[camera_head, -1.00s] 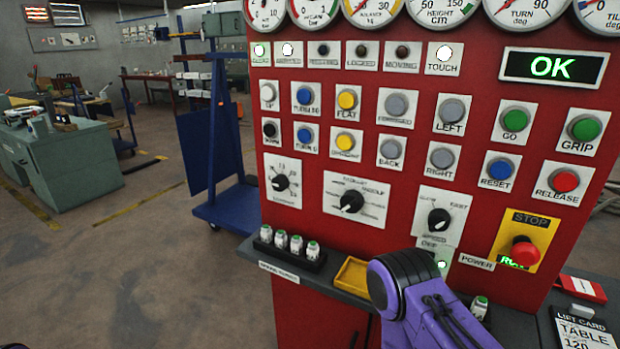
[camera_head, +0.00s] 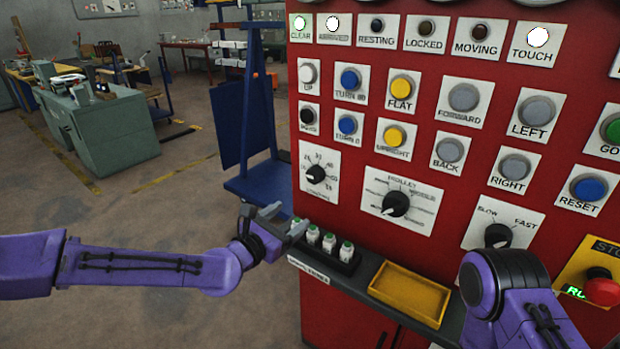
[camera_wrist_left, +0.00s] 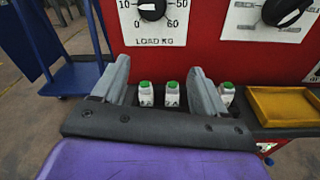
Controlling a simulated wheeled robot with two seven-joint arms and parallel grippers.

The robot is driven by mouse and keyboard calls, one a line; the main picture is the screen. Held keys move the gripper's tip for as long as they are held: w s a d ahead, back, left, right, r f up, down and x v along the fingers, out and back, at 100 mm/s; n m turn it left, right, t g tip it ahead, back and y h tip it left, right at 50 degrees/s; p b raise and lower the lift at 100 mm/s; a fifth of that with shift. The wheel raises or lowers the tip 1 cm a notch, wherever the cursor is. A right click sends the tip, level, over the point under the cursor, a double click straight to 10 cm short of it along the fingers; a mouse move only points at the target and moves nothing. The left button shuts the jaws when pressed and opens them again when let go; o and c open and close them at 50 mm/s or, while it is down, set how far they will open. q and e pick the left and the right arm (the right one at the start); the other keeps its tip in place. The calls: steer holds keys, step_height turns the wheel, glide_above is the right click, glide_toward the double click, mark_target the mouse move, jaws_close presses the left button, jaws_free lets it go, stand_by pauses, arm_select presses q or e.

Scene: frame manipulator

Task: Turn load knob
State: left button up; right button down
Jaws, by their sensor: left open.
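The load knob (camera_head: 316,173) is a black dial with a pale pointer on a white scale plate, at the left of the red panel. In the left wrist view the load knob (camera_wrist_left: 152,9) is at the top edge, cut off, above the label "LOAD KG". My left gripper (camera_head: 285,219) is below and left of the knob, apart from the panel. Its two grey fingers (camera_wrist_left: 160,74) are spread and empty in the left wrist view, with the knob above the space between them. A purple link of my right arm stands at lower right; its gripper is out of view.
A ledge below the panel holds several white, green-topped fuses (camera_head: 330,243) in a black rack and a yellow tray (camera_head: 410,292). Another knob (camera_head: 396,204) is right of the load knob. A blue cart (camera_head: 247,185) stands behind at left. A red stop button (camera_head: 601,288) is at lower right.

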arm_select(q)
steer(key=n, duration=0.1)
glide_toward(312, 179)
steer(key=shift+t, duration=0.4)
steer(key=x, duration=0.3)
steer(key=p+x, duration=0.1)
steer(key=x, duration=0.2)
steer(key=p+x, duration=0.1)
steer(key=x, duration=0.1)
steer(key=shift+w+d+f, duration=0.25)
steer(key=shift+d, duration=0.1)
steer(key=c, duration=1.1)
